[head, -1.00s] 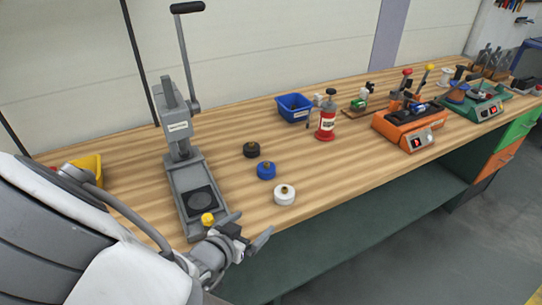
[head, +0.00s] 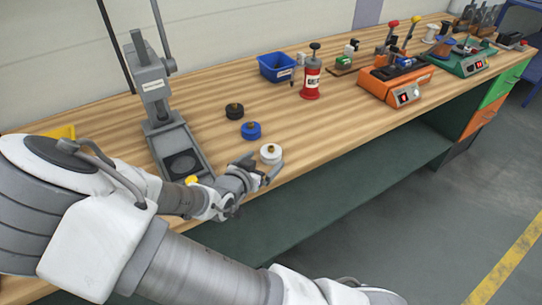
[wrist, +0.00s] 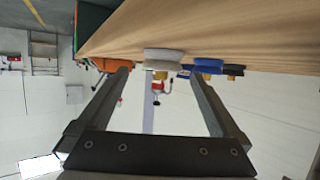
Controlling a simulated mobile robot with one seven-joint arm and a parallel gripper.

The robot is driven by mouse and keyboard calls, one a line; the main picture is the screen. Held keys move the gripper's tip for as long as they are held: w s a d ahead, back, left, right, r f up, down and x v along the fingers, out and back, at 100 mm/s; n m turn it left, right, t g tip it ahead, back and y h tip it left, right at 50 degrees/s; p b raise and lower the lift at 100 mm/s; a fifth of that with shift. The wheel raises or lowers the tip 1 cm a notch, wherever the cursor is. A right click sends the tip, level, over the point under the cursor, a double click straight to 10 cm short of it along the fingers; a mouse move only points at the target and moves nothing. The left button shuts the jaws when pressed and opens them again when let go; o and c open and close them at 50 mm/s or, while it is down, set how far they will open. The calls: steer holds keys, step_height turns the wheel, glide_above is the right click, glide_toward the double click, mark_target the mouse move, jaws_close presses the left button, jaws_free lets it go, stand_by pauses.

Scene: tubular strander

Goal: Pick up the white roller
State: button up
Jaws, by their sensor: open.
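The white roller (head: 271,151) is a short white disc with a brass-coloured hub on top. It stands on the wooden bench (head: 330,112) near its front edge. My gripper (head: 263,167) is open and empty, low at the front edge, with its fingers pointing toward the roller. In the wrist view, which is upside down, the roller (wrist: 163,56) shows ahead, between the two spread fingertips (wrist: 160,72). I cannot tell whether the tips reach beside it.
A blue roller (head: 251,131) and a black roller (head: 234,111) stand behind and left of the white one. A grey lever press (head: 165,125) stands at left. A red bottle (head: 310,82), a blue bin (head: 277,68) and an orange device (head: 396,86) stand farther back.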

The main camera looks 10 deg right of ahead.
mark_target(269, 154)
steer(key=b+x, duration=0.1)
steer(key=x, duration=0.3)
steer(key=shift+w+d+f, duration=0.1)
steer(key=shift+w, duration=0.35)
jaws_close()
